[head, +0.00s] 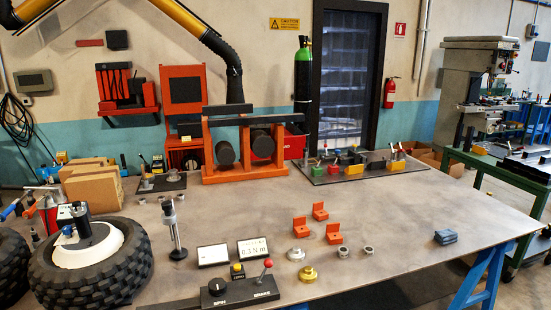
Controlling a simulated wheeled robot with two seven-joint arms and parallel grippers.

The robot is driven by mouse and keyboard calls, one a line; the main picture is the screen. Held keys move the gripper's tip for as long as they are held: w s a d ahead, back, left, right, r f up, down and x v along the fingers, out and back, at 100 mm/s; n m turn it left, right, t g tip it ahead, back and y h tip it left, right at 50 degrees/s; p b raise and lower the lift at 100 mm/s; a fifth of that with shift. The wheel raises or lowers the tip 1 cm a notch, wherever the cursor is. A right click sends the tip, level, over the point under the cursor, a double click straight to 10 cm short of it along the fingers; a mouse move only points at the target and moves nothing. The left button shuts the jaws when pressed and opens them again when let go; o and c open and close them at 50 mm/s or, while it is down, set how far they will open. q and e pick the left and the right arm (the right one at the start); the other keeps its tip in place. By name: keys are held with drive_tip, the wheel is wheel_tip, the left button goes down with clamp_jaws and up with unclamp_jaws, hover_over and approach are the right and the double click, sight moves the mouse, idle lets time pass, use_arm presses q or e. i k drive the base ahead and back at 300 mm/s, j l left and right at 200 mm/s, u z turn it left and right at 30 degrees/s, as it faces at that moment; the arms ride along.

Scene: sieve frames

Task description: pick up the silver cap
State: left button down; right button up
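A silver flanged cap-like piece (295,254) sits on the grey workbench (420,220) right of centre. A gold piece of like shape (308,273) sits just in front of it and to the right. Two smaller silver ring-like pieces (343,252) and (369,250) stand to the right; they are too small to tell in detail. Neither of my grippers shows in the head view.
Three orange angled blocks (320,211) stand behind the silver pieces. A black control box with a red-knobbed lever (238,292) and a display (253,249) lie to the left. A blue-grey block (445,237) is right.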

sight(295, 254)
drive_tip(key=i+l+u, duration=0.1)
drive_tip(key=u, duration=0.3)
drive_tip(key=l+u, duration=0.4)
drive_tip(key=i+l+u, duration=0.1)
drive_tip(key=u, duration=0.25)
drive_tip(key=l+u, duration=0.25)
drive_tip(key=l, duration=0.85)
drive_tip(key=k+l+u, duration=0.1)
drive_tip(key=l+u, duration=0.15)
drive_tip(key=l, duration=1.5)
